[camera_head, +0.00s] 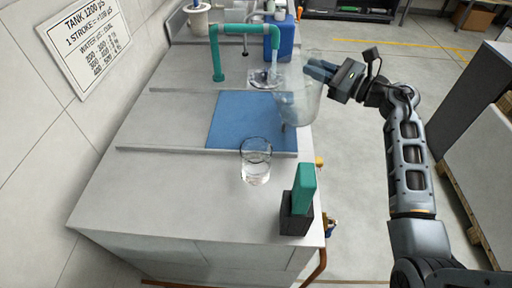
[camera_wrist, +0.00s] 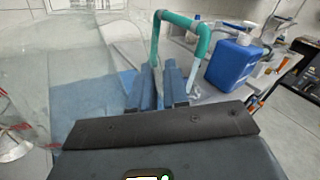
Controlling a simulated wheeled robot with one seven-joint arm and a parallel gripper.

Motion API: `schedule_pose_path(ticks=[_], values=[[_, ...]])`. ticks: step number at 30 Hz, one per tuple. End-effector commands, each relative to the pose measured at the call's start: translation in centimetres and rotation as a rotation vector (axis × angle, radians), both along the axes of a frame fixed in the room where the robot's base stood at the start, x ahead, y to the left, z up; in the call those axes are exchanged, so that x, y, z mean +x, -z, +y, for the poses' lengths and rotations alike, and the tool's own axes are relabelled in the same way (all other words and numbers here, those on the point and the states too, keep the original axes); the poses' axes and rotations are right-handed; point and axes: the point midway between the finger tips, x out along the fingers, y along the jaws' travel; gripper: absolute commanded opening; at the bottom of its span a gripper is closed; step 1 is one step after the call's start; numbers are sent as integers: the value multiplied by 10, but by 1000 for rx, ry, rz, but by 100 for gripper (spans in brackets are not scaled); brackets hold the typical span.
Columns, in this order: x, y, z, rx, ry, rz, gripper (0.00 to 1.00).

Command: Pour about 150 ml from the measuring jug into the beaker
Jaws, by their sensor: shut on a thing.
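The clear measuring jug (camera_head: 296,104) is in my gripper (camera_head: 318,72), held over the far right edge of the blue mat.
A teal tap (camera_head: 245,30) arches over the sink behind the jug. A blue canister (camera_head: 280,38) stands beyond it. A green block in a dark holder (camera_head: 296,222) stands at the counter's front right. A sign (camera_head: 84,42) hangs on the left wall. The left counter is clear.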

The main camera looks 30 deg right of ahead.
Motion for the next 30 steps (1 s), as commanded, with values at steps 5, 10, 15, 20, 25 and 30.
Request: schedule_pose_path(ticks=[5,10,15,20,25,30], values=[[5,7,-12,195,-6,75,0],[6,23,-13,284,-9,110,0],[6,30,-14,330,-11,129,0],[6,31,-14,341,-12,133,0],[6,31,-14,340,-11,132,0],[6,31,-14,339,-11,132,0]])
